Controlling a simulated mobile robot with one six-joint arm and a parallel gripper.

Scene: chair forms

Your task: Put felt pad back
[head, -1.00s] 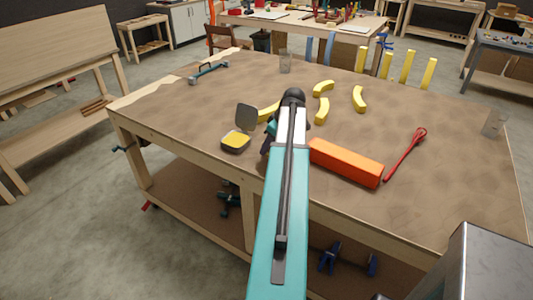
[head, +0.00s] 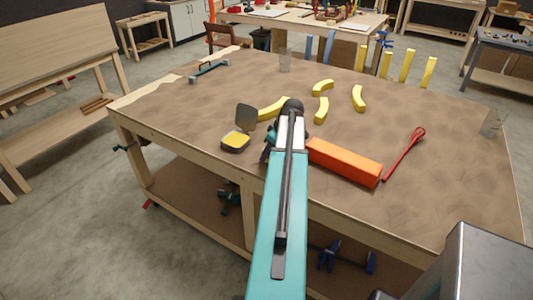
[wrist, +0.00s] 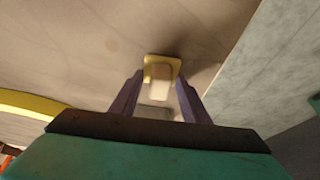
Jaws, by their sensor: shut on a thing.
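In the wrist view a small pale block, seemingly the felt pad (wrist: 160,77), shows between my fingers. It overlaps a yellow square (wrist: 149,62), which looks like the case's inside. I cannot tell whether pad and case touch.
An orange block (head: 345,163) lies close right of my arm, with a red whisk-like tool (head: 405,155) beyond. Several curved yellow pieces (head: 321,110) lie behind. The table (head: 170,120) is clear left of the case.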

